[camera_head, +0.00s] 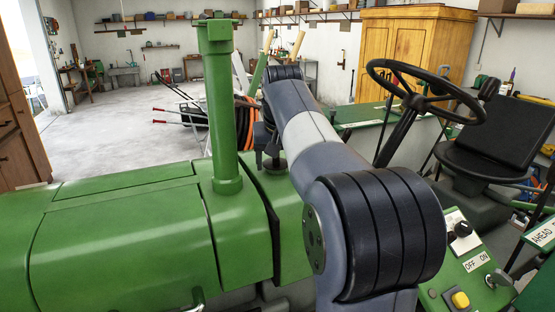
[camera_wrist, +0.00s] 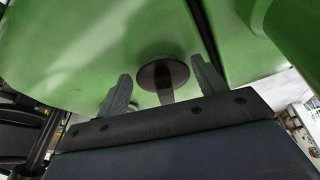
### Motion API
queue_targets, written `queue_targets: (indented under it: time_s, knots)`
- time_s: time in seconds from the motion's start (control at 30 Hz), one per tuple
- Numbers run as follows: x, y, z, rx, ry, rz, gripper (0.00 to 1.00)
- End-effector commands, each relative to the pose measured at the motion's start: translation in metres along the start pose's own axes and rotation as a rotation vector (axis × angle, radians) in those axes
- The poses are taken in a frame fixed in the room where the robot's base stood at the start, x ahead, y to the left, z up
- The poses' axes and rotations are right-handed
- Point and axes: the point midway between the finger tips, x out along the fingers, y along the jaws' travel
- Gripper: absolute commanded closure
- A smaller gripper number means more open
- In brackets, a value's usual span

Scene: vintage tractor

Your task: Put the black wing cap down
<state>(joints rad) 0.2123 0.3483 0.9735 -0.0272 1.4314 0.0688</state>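The black wing cap (camera_wrist: 158,74) shows in the wrist view as a dark round disc with a narrow upright wing towards me. It appears to rest against the green tractor body (camera_wrist: 110,40). My gripper (camera_wrist: 160,88) is open, with one grey finger on each side of the wing and visible gaps between. Whether the cap is seated or only resting I cannot tell. In the head view my gripper (camera_head: 267,163) points down at the tractor hood (camera_head: 130,235), right of the green exhaust pipe, and the cap is not clearly visible there.
The green upright pipe (camera_head: 222,110) stands close to the left of my gripper. The steering wheel (camera_head: 425,92), black seat (camera_head: 490,140) and control panel (camera_head: 465,265) are on the right. A wooden cabinet (camera_head: 410,50) stands behind. The hood's left part is clear.

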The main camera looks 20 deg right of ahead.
Motion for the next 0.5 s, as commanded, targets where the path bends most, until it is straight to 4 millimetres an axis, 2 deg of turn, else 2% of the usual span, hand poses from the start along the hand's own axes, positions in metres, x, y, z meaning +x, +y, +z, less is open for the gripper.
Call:
queue_targets:
  time_s: [0.03,0.17,0.37,0.5]
  knots:
    - [-0.0001,0.0000,-0.0001,0.000,0.000,0.000,0.29]
    - [-0.0001,0.0000,-0.0001,0.000,0.000,0.000,0.19]
    - [-0.0002,0.0000,-0.0002,0.000,0.000,0.000,0.19]
    - [-0.0072,0.0000,-0.0024,0.000,0.002,0.000,0.19]
